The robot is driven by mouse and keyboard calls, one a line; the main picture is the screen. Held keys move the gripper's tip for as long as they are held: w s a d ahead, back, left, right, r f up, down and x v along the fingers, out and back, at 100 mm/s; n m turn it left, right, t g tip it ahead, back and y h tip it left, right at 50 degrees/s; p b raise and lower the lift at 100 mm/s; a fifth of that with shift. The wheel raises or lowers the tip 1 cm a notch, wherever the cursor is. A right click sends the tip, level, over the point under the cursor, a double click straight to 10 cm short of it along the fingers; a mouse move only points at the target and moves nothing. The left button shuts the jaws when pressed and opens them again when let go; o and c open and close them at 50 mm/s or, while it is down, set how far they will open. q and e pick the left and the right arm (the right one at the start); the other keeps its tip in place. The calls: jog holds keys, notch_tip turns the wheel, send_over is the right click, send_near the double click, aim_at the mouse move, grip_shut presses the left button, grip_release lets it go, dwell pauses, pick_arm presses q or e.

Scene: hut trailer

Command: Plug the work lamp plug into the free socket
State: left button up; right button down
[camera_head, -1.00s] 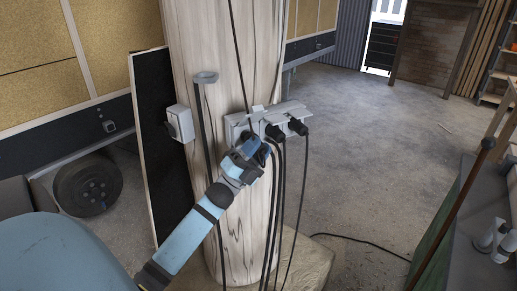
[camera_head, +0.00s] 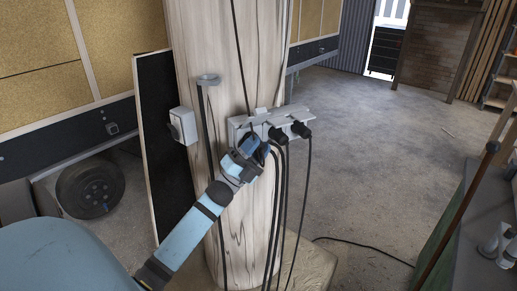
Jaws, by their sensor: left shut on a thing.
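A grey socket strip (camera_head: 291,113) is fixed to the wooden post (camera_head: 249,210). Two black plugs sit in it, one near the middle (camera_head: 278,136) and one at the right (camera_head: 301,129), with black cables hanging down. My left gripper (camera_head: 258,150) is at the left end of the strip, shut on the work lamp plug, which is mostly hidden by the gripper. I cannot tell whether that plug touches the strip or is in a socket. The socket behind the gripper is hidden. My right gripper is not in view.
A switch box (camera_head: 182,125) is on the post's left side, next to a dark upright panel (camera_head: 165,165). A wheel (camera_head: 90,188) stands at the left. A bench (camera_head: 470,225) with a leaning rod is at the right. A cable lies on the open floor.

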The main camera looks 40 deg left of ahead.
pick_arm(q)
jog(key=shift+a, duration=0.3)
jog(key=o, duration=0.7)
jog(key=shift+r, duration=0.1)
jog(key=o, duration=0.3)
jog(key=shift+w, duration=0.1)
jog(key=shift+a+y, duration=0.1)
jog(key=shift+y, duration=0.2)
jog(key=b+v, duration=0.3)
jog(key=v, duration=1.1)
jog(key=shift+w, duration=0.2)
